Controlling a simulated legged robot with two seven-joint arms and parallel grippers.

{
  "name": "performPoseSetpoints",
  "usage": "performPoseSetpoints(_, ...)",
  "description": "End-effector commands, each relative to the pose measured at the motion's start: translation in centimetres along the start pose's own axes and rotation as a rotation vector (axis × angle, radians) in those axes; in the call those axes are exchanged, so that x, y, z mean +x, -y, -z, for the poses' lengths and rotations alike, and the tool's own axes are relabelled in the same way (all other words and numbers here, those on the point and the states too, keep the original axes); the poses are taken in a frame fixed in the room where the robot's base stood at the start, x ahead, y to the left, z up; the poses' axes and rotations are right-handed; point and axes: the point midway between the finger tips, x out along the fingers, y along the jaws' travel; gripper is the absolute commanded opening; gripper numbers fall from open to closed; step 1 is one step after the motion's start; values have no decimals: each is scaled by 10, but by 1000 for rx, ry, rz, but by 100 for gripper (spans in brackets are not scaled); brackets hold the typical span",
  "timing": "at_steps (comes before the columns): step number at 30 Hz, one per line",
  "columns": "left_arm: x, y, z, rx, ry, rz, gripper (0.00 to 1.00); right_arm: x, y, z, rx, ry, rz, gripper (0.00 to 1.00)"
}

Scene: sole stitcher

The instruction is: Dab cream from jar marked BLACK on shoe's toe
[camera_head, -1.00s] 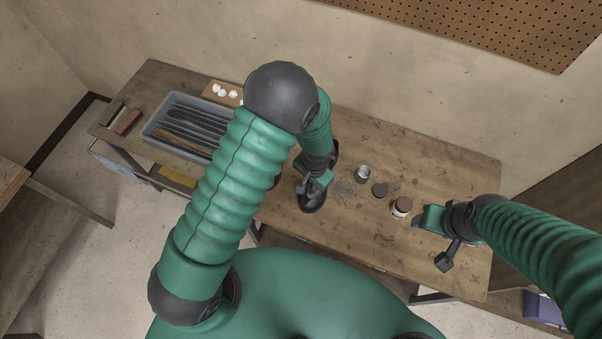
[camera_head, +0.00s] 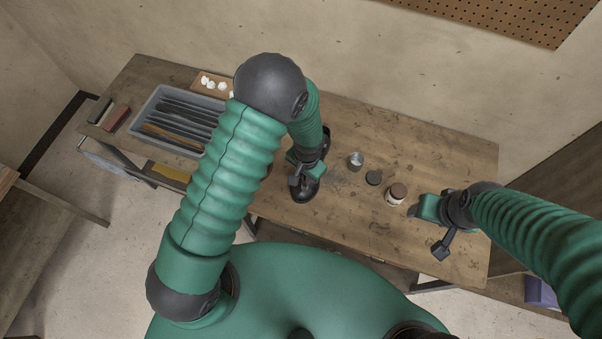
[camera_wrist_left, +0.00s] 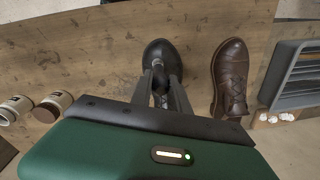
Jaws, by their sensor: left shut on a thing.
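A black shoe (camera_wrist_left: 159,55) lies on the bench below my left gripper (camera_wrist_left: 161,84) in the left wrist view; its toe (camera_head: 305,194) shows beside the gripper in the head view. My left gripper (camera_head: 299,179) is shut on a slim dark tool (camera_wrist_left: 159,74), whose end overlaps the shoe; I cannot tell if it touches. An open grey jar (camera_head: 356,161), a dark round lid (camera_head: 374,178) and a pale-labelled jar with a brown top (camera_head: 395,196) stand to the right. The label words are too small to read. My right gripper (camera_head: 426,231) is open and empty beside the brown-topped jar.
A brown shoe (camera_wrist_left: 230,75) lies beside the black one in the wrist view. A grey tray (camera_head: 150,135) with dark strips and a board of white balls (camera_head: 211,83) are at the left. The bench (camera_head: 440,155) behind the jars is clear.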

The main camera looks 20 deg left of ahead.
Motion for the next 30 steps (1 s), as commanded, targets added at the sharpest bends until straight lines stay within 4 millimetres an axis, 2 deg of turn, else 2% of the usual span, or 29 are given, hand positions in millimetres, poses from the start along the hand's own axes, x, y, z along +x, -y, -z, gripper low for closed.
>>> performPoseSetpoints(8,5,7,-4,-4,-3,-6,0,3,0,-1,0,0,0,59)
performPoseSetpoints(21,9,-1,0,-1,1,1,0,7,0,-2,-1,0,0,59)
performPoseSetpoints(30,11,2,-2,-3,-1,-2,0,8,0,-2,0,0,0,59)
